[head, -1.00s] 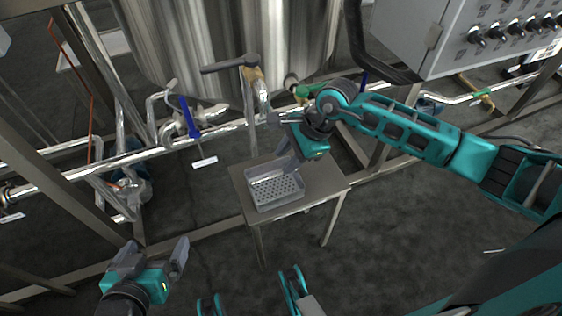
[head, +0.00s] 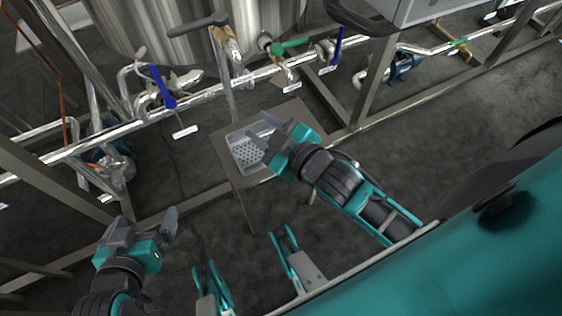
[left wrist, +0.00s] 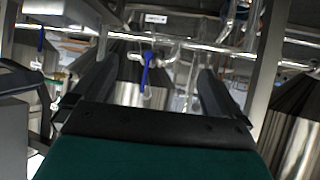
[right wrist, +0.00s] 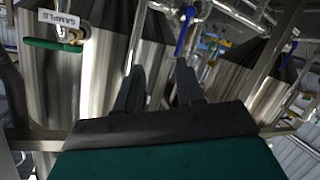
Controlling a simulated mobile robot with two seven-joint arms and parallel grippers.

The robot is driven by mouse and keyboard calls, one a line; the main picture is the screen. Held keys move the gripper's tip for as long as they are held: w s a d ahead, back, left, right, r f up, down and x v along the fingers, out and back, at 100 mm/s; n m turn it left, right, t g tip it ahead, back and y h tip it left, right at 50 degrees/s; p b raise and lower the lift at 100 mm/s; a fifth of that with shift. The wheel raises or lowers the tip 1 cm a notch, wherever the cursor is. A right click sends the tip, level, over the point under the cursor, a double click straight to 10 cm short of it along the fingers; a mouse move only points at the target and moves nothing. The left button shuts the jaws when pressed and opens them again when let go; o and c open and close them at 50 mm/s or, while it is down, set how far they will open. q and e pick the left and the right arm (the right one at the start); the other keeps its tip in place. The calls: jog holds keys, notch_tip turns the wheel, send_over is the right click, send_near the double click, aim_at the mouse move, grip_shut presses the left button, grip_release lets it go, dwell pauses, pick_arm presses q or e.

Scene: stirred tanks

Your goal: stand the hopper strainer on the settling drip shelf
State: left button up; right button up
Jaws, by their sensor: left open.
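A grey box-shaped strainer with a perforated floor (head: 246,155) sits upright on a small steel table (head: 221,150), which appears to be the drip shelf. My right gripper (head: 259,127) is over the strainer's right side in the head view and hides part of it. Its fingers are apart, with nothing between them in the right wrist view (right wrist: 158,88); I cannot tell whether they touch the strainer. My left gripper (head: 146,222) is open and empty, lower left of the table and well apart from it. The strainer does not clearly show in either wrist view.
A large steel tank (head: 185,35) stands behind the table. Pipes with a blue-handled valve (head: 163,87) and a green-handled valve (head: 290,45) run between them. A grey control box (head: 425,8) is at the top right. Frame posts and rails surround the dark floor.

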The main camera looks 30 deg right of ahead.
jog(key=s+f+m+g, duration=0.3)
jog(key=s+f+m, duration=0.2)
jog(key=shift+s+d+f+m+h, duration=0.3)
jog(key=shift+s+d+m, duration=0.05)
jog(key=shift+s+m, duration=0.05)
